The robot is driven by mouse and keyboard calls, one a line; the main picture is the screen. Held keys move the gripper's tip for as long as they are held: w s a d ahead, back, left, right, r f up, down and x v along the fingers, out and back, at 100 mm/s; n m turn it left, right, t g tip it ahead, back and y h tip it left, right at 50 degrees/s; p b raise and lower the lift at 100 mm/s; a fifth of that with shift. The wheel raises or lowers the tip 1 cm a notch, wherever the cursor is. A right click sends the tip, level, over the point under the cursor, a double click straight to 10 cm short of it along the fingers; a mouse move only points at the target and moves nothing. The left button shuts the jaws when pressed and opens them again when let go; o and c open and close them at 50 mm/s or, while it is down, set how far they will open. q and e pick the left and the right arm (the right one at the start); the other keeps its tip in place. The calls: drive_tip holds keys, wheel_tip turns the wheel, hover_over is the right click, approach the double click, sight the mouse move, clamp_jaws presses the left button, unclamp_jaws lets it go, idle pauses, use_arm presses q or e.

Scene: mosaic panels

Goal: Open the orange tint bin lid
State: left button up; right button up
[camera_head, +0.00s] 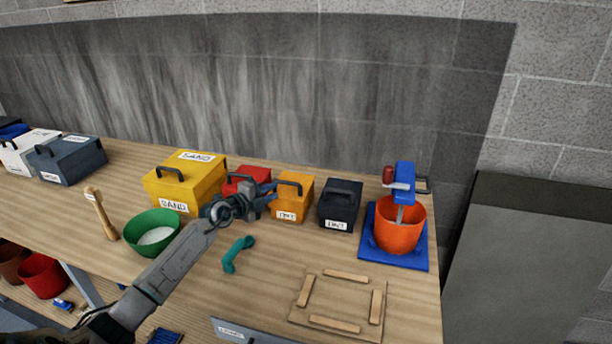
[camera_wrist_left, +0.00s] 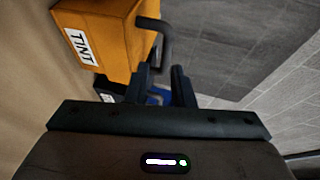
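The orange tint bin (camera_head: 292,208) stands on the workbench with a white TINT label on its front. Its lid looks shut and has a dark handle (camera_head: 290,184) on it. My left gripper (camera_head: 268,192) is at the left side of this bin, close to the handle. In the left wrist view the orange bin (camera_wrist_left: 112,32) fills the upper left, and its dark handle (camera_wrist_left: 166,42) shows just beyond the fingers. My left gripper (camera_wrist_left: 160,84) has its two fingers apart with nothing clearly between them; I cannot tell whether it touches the handle. My right gripper is not in view.
A red bin (camera_head: 248,175) is partly hidden behind my gripper. A dark bin (camera_head: 340,204) stands close on the right. The yellow sand bin (camera_head: 184,184), green bowl (camera_head: 151,234) and teal handle-shaped piece (camera_head: 236,252) lie left and in front. An orange bucket (camera_head: 400,236) stands farther right.

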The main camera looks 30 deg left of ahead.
sight(285, 184)
use_arm(q)
drive_tip(key=x, duration=0.8)
drive_tip(key=shift+a+r, duration=0.15)
drive_tip(key=shift+r, duration=0.1)
drive_tip(key=shift+w+r, duration=0.15)
drive_tip(key=shift+w, duration=0.35)
drive_tip(key=shift+w+f, duration=0.2)
drive_tip(key=shift+w, duration=0.1)
drive_tip(key=shift+s, duration=0.1)
clamp_jaws()
